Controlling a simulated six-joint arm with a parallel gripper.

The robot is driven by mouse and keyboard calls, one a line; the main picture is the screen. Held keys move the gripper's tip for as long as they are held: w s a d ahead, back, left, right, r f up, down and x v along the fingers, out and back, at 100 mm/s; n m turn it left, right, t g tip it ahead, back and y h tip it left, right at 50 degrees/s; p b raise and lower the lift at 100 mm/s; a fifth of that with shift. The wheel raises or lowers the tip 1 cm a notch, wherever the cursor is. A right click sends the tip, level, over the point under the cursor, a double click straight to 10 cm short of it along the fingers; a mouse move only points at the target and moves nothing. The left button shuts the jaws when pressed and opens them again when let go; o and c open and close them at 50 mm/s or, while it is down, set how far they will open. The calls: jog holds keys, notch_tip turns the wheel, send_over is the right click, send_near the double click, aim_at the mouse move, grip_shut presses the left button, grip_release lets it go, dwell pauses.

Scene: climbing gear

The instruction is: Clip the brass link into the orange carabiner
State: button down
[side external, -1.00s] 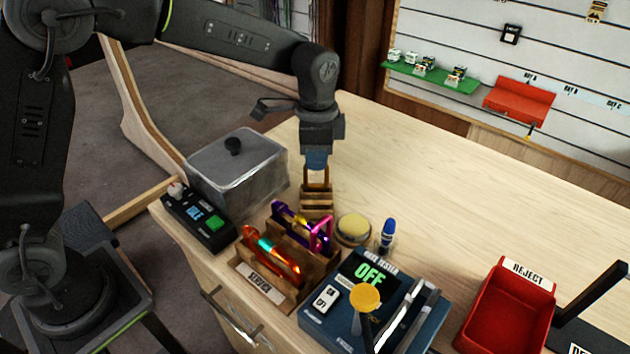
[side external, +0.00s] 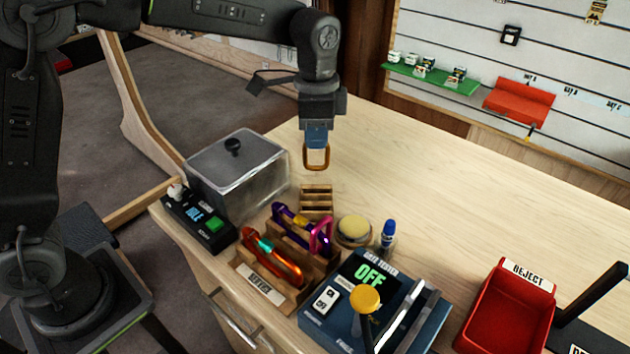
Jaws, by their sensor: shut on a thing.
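My gripper (side external: 316,138) points down and is shut on the brass link (side external: 317,158). The link is a rounded brass loop that hangs upright below the jaws, in the air above a small slotted wooden rack (side external: 316,199). The orange carabiner (side external: 272,262) leans in the front of the wooden service holder (side external: 262,284), below and left of my gripper. It has a teal part near its upper left end. The link and the carabiner are well apart.
A purple carabiner (side external: 290,217) and a pink one (side external: 320,238) stand behind the orange one. A lidded clear box (side external: 237,176), a black device (side external: 198,222), a round tin (side external: 353,232), a blue-capped bottle (side external: 388,235), a tester (side external: 372,305) and a red reject bin (side external: 505,312) surround them.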

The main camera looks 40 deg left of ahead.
jog(key=shift+s+d+r+n, duration=0.25)
jog(key=shift+s+d+n, duration=1.1)
jog(key=shift+s, duration=1.6)
jog(key=shift+s+d+r+n, duration=0.2)
jog(key=shift+s+d+n, duration=0.5)
jog(key=shift+s+n, duration=1.8)
jog(key=shift+s+d+r+n, duration=0.25)
jog(key=shift+s+d+n, duration=0.85)
jog(key=shift+s, duration=2.35)
jog(key=shift+f, duration=1.85)
jog(key=shift+d, duration=1.65)
jog(key=shift+d+f, duration=0.15)
jog(key=shift+d, duration=0.1)
